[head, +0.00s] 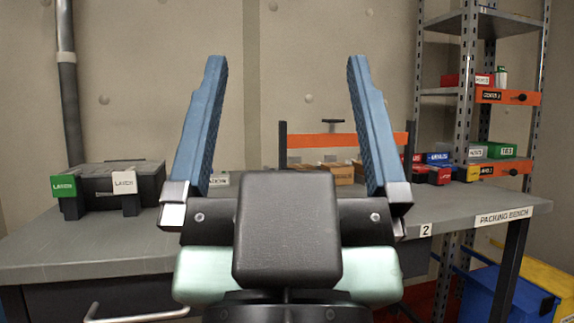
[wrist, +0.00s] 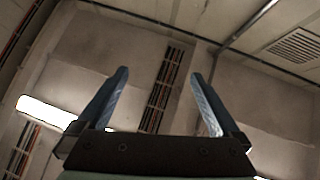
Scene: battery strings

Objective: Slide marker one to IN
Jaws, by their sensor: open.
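My gripper (head: 286,62) is raised in front of the head camera, its two blue fingers wide apart and pointing up. Nothing is between them. In the wrist view my gripper (wrist: 160,75) is also open and points at the ceiling. On the shelf rack at the right, an upper orange rail (head: 532,98) carries a small label and a dark knob (head: 521,97). A lower orange rail (head: 489,170) also carries a label and a dark knob (head: 513,172). The labels are too small to read surely. I cannot tell which piece is marker one, and no IN mark is legible.
The grey packing bench (head: 455,208) spans the view behind my gripper. A dark case (head: 95,183) with green and white tags stands at left. An orange-barred frame (head: 325,140) and several coloured boxes (head: 440,160) stand farther right. A blue bin (head: 525,297) is below right.

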